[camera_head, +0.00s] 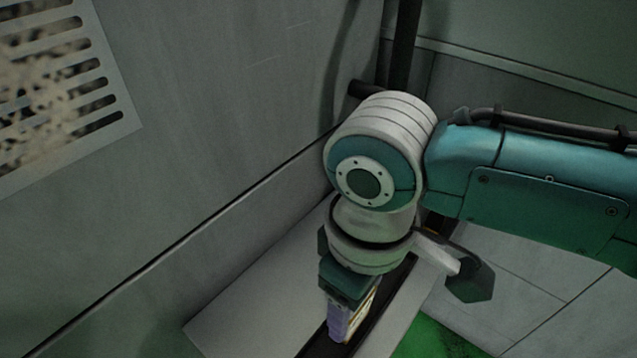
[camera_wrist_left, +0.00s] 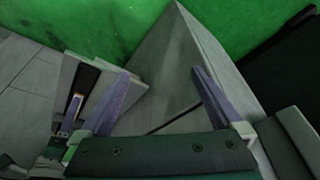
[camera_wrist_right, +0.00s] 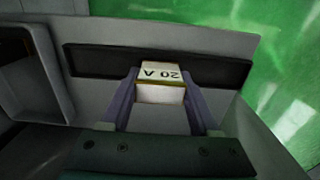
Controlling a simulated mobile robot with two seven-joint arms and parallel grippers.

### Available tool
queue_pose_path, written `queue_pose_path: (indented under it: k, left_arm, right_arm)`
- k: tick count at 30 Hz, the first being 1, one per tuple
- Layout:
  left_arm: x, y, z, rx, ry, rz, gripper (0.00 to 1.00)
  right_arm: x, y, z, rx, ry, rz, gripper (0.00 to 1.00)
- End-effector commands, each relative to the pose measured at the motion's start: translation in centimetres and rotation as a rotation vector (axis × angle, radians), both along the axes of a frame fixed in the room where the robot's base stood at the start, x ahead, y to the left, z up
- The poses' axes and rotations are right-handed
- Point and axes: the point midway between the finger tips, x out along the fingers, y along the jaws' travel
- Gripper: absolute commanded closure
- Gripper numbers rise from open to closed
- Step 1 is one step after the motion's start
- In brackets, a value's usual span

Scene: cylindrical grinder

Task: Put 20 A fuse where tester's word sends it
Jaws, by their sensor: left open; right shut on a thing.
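The 20 A fuse (camera_wrist_right: 161,82) is a pale block with dark edge bands, and its "20 A" label reads upside down in the right wrist view. My right gripper (camera_wrist_right: 160,88) is shut on it, with a purple finger on each side. The fuse is over or at a long dark recess (camera_wrist_right: 90,61) in a grey panel; I cannot tell whether it touches. In the head view my right gripper (camera_head: 347,322) points down at this dark strip, mostly hiding the fuse. My left gripper (camera_wrist_left: 160,74) is open and empty. No tester or its word is readable.
A grey compartment (camera_wrist_right: 22,85) with raised walls lies left of the recess in the right wrist view. A green surface (camera_head: 440,342) shows beyond the panel. A grey wall with a slotted vent (camera_head: 105,105) stands at left in the head view.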

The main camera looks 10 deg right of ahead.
Motion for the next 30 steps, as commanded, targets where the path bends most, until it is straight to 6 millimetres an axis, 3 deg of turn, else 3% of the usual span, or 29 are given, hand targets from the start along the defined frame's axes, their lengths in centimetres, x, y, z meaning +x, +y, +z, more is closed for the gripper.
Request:
queue_pose_path:
  k: [10,11,18,26,30]
  left_arm:
    - [0.0,0.1,-0.1,0.002,0.0,-0.001,0.0]
    - [0.0,0.1,-0.1,0.003,0.001,-0.002,0.0]
    - [0.0,0.2,-0.1,0.006,0.0,-0.004,0.0]
    - [0.0,0.2,0.0,0.006,0.0,-0.004,0.0]
    - [0.0,0.1,1.1,0.005,0.0,-0.004,0.0]
  right_arm:
    - [0.0,0.0,-0.3,-0.001,0.001,0.0,1.0]
    - [0.0,0.0,-0.3,-0.001,0.001,0.0,0.36]
    - [0.0,0.0,-0.3,0.0,0.0,0.0,0.09]
    - [0.0,0.0,-0.1,0.0,0.0,0.0,0.08]
    - [0.0,0.0,1.5,0.001,-0.002,0.001,0.08]
